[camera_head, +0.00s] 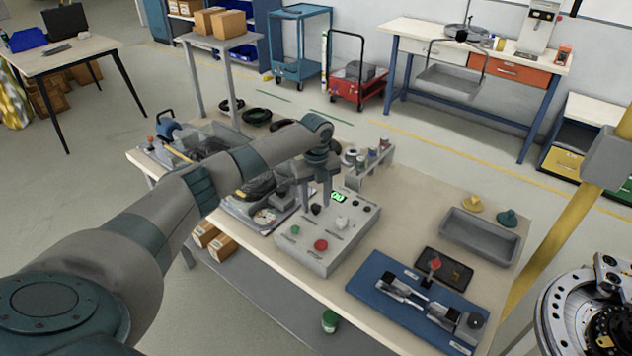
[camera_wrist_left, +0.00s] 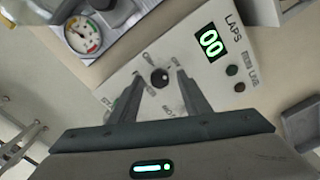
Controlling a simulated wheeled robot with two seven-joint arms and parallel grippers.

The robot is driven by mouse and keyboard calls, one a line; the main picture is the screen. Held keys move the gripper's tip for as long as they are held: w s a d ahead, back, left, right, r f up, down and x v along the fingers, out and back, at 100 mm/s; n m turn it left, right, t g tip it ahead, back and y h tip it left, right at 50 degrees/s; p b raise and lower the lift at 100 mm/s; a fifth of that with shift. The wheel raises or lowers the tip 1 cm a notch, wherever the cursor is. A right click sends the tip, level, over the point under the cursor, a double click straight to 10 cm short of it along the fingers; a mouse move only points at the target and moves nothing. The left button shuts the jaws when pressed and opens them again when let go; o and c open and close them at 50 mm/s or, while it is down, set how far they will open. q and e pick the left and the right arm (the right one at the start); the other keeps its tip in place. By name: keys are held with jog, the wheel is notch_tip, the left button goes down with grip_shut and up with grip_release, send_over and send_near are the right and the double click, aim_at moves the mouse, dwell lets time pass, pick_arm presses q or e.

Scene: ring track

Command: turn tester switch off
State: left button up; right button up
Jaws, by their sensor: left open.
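The tester (camera_head: 318,246) is a light grey box on the workbench, with a red button (camera_head: 321,245), a green button (camera_head: 294,230) and a lit green display (camera_head: 338,197). My left gripper (camera_head: 316,196) is over the tester panel. In the left wrist view its two fingers (camera_wrist_left: 166,98) are apart, one on each side of the knob, with nothing gripped. Whether they touch the panel cannot be told.
A blue fixture (camera_head: 414,303) and a grey tray (camera_head: 480,237) stand right of the tester. A dark tray (camera_head: 443,268) lies between them. A rack with spools (camera_head: 369,164) stands behind the tester, and a dial gauge (camera_wrist_left: 83,36) is beside it.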

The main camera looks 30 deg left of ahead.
aim_at(316, 205)
pick_arm(q)
notch_tip(316, 205, up, 17)
jog(key=b, duration=0.4)
jog(key=shift+r+b, duration=0.15)
jog(key=shift+b, duration=0.25)
dwell(0.4)
